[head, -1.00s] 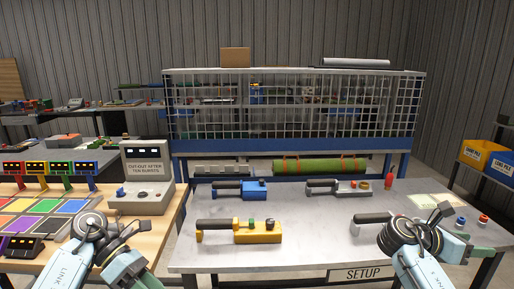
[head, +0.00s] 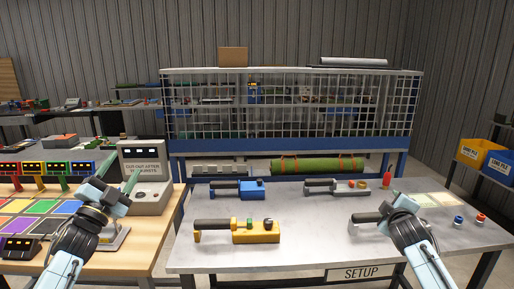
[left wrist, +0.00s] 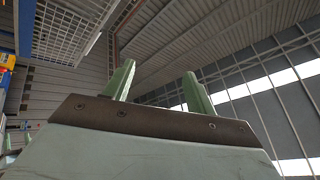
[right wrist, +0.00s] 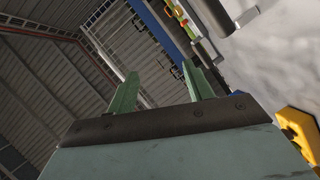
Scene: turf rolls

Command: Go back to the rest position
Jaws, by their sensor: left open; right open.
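My left gripper (head: 119,177) is raised over the wooden bench on the left, in front of the grey cut-out box (head: 148,162) in the head view. Its two green fingers stand apart and empty in the left wrist view (left wrist: 157,75), pointing at the roof. My right gripper (head: 393,204) is above the right part of the grey setup table (head: 310,250). Its fingers are apart with nothing between them in the right wrist view (right wrist: 160,75).
On the setup table lie a yellow tool (head: 255,232), a blue tool (head: 250,189) and a grey tool (head: 352,187). A dark-handled tool (head: 366,217) is partly hidden by my right arm. A green turf roll (head: 318,165) lies behind. The table's front middle is clear.

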